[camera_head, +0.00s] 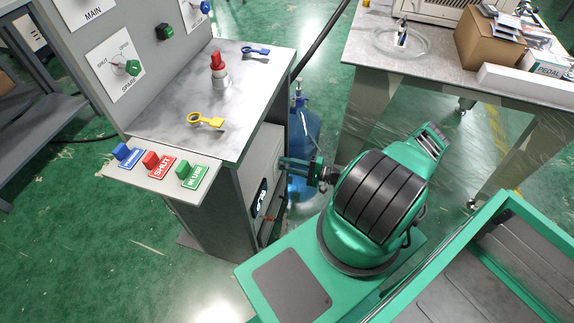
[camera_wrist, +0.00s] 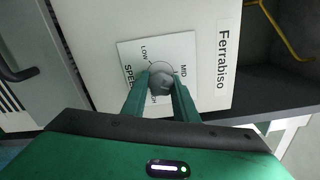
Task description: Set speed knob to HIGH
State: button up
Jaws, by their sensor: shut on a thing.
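The speed knob (camera_wrist: 161,78) is a round grey knob on a white plate (camera_wrist: 131,50) marked SPEED, in the wrist view. LOW and MID can be read beside it; a further label is mostly hidden by a finger. The way the knob points cannot be told. My gripper (camera_wrist: 160,90) is shut on the knob, one finger on each side. In the head view my gripper (camera_head: 296,168) reaches the right side of the grey cabinet; the knob is hidden there.
The plate sits on a white panel (camera_wrist: 210,25) labelled Ferrabiso. Keys and a red knob (camera_head: 218,66) are on the cabinet top (camera_head: 170,120), with blue, red and green buttons in front. A blue water bottle (camera_head: 304,128) stands behind my gripper. A table (camera_head: 440,75) holds boxes at right.

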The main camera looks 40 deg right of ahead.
jog(key=m, duration=0.5)
jog(key=shift+s+a+f+m, duration=0.15)
jog(key=shift+s+m, duration=0.05)
jog(key=shift+m, duration=0.1)
jog(key=m, duration=0.5)
jog(key=shift+m, duration=0.3)
jog(key=m, duration=0.6)
jog(key=shift+w+r, duration=0.1)
jog(key=shift+r, duration=0.1)
jog(key=m, duration=0.2)
jog(key=shift+r+m, duration=0.1)
jog(key=shift+m, duration=1.4)
jog(key=shift+f, duration=0.25)
jog(key=o, duration=1.1)
jog(key=shift+c, duration=0.2)
